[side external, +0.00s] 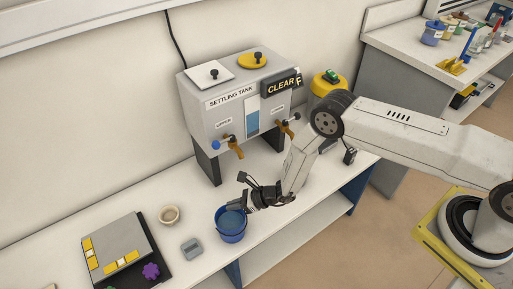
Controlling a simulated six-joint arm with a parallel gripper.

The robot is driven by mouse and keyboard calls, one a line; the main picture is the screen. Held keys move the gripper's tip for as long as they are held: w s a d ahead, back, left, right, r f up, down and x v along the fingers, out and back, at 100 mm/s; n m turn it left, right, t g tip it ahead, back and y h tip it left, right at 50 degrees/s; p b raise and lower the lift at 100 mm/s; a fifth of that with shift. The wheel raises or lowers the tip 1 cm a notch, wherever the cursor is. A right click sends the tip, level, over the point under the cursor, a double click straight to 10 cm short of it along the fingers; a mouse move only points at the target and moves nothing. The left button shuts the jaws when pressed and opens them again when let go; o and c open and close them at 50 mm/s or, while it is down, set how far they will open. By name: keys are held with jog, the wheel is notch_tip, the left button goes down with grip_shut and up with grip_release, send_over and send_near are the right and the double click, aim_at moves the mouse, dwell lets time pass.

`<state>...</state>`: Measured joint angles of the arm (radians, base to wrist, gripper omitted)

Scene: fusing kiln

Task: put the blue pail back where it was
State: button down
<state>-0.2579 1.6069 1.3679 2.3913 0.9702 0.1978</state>
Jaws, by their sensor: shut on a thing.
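The exact grip is too small to see.
A board with yellow pieces (118,250) is farther left. A yellow container (327,84) stands right of the tank. The bench's front edge (295,225) is close to the pail.

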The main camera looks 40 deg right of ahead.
jog(key=c, duration=1.2)
grip_release()
jog(key=shift+f, duration=0.1)
jog(key=o, duration=0.4)
jog(key=shift+v, duration=6.1)
jog(key=shift+a+r, duration=0.1)
jog(key=shift+r, duration=0.15)
